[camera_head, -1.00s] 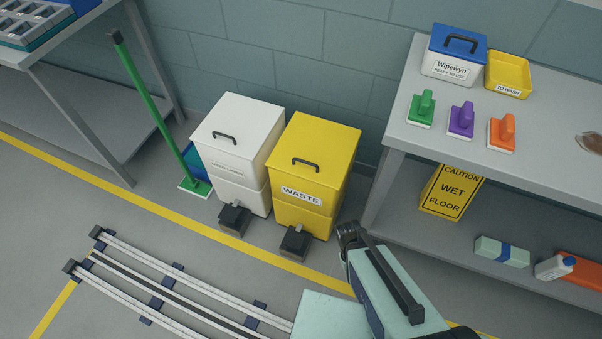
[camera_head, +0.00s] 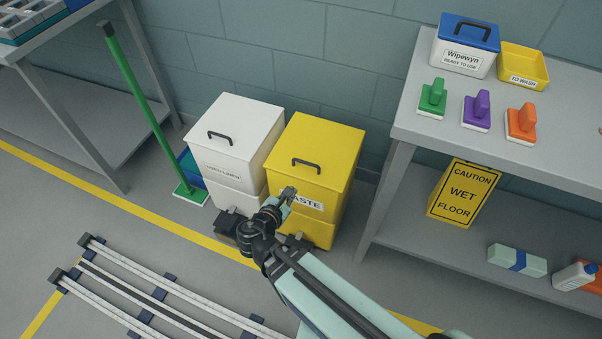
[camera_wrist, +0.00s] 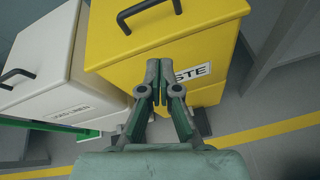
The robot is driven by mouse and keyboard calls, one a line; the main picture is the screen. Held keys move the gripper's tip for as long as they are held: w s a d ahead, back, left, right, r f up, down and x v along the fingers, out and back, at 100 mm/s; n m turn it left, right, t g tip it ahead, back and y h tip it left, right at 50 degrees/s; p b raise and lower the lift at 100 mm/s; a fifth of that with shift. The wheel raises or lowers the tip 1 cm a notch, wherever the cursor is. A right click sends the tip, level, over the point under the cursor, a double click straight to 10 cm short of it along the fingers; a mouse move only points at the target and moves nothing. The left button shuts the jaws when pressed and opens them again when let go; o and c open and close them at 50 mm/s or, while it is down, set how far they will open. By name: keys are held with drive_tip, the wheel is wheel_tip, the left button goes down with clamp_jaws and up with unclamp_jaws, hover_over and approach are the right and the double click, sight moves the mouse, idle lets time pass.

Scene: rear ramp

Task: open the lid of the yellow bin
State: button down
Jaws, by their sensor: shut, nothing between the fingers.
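The yellow bin (camera_head: 325,160) stands against the wall, its lid flat and down, with a dark handle (camera_head: 292,163) on top near the front edge. A WASTE label on its front is partly hidden by my gripper (camera_head: 288,193). My gripper is shut and empty, in front of the bin's upper front face. In the wrist view the closed fingertips (camera_wrist: 158,64) point at the yellow bin (camera_wrist: 120,50) just below the lid's handle (camera_wrist: 145,12). Whether they touch the bin I cannot tell. The bin's foot pedal is mostly hidden behind my arm.
A white bin (camera_head: 236,135) with its own handle stands close on the left. A green-handled tool (camera_head: 145,100) leans beside it. On the right is a grey table (camera_head: 420,135) with brushes on top and a caution sign (camera_head: 462,192) below. Floor rails (camera_head: 150,290) lie in front.

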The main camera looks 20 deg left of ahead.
sight(300, 175)
drive_tip(key=w+n, duration=0.1)
drive_tip(key=w, duration=0.2)
drive_tip(key=w+f+n, duration=0.1)
drive_tip(key=w, duration=0.2)
drive_tip(key=w+f+n+t, duration=0.1)
drive_tip(key=w, duration=0.3)
drive_tip(key=shift+w+d+n, duration=0.1)
drive_tip(key=shift+n, duration=0.3)
drive_tip(key=shift+r, duration=0.15)
